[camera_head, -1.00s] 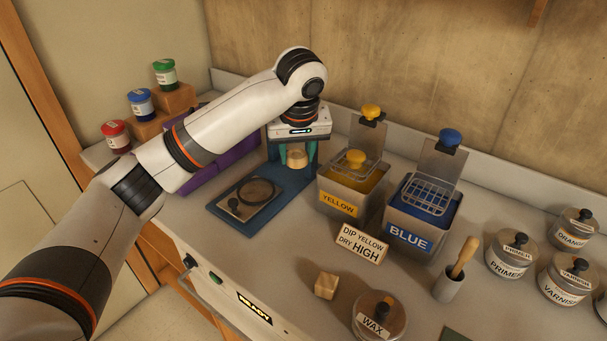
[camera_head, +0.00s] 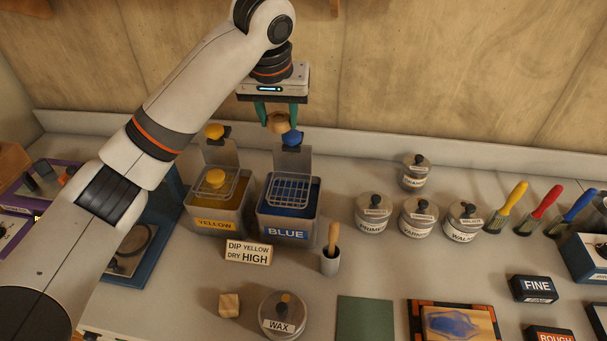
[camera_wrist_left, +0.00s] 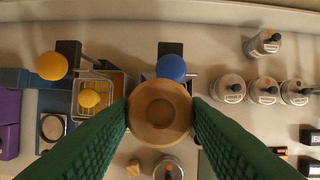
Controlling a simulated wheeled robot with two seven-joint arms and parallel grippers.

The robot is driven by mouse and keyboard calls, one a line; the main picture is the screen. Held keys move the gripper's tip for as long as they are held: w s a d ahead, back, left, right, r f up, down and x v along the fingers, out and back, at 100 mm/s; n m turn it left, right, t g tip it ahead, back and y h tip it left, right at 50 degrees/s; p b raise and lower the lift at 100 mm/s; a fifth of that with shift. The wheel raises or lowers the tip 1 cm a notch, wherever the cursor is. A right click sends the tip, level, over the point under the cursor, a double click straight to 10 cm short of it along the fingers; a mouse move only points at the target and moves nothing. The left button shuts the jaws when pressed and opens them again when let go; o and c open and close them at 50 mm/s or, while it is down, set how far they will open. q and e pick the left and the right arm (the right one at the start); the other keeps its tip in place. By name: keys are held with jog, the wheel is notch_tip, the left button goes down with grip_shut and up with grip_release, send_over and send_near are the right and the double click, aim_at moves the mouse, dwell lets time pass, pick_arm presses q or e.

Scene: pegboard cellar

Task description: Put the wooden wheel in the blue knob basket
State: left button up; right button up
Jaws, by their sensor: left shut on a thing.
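The wooden wheel (camera_head: 278,122) is a small tan disc gripped between the green fingers of my left gripper (camera_head: 277,116). It is held in the air above the back of the blue vat, and it fills the middle of the left wrist view (camera_wrist_left: 160,113). The blue knob basket (camera_head: 290,190) is a wire basket sitting in the vat labelled BLUE (camera_head: 286,233). Its blue knob (camera_head: 293,138) stands behind it, just below and right of the wheel in the head view. In the left wrist view the wheel hides most of the basket. My right gripper is not in view.
The yellow vat (camera_head: 216,223) with its yellow knob basket (camera_head: 213,181) stands just left. A sign (camera_head: 248,252) and a brush pot (camera_head: 330,261) stand in front. Several lidded tins (camera_head: 374,214) stand to the right. The back wall is close behind.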

pick_arm(q)
jog(key=shift+s+d+r, duration=0.1)
jog(key=shift+d+r, duration=0.2)
jog(key=shift+d, duration=0.15)
jog(key=shift+d+f+m, duration=0.15)
jog(key=shift+f+m, duration=0.1)
jog(key=shift+m, duration=0.05)
jog(key=p, duration=0.4)
send_over(290, 190)
jog(key=s, duration=0.1)
notch_tip(290, 190, down, 13)
jog(key=shift+s+r, duration=0.1)
notch_tip(290, 190, down, 4)
jog(key=shift+f+p, duration=0.2)
jog(key=shift+p, duration=0.1)
jog(key=shift+f, duration=0.1)
jog(key=shift+f, duration=0.1)
jog(key=o, duration=0.7)
jog(key=shift+o, duration=0.2)
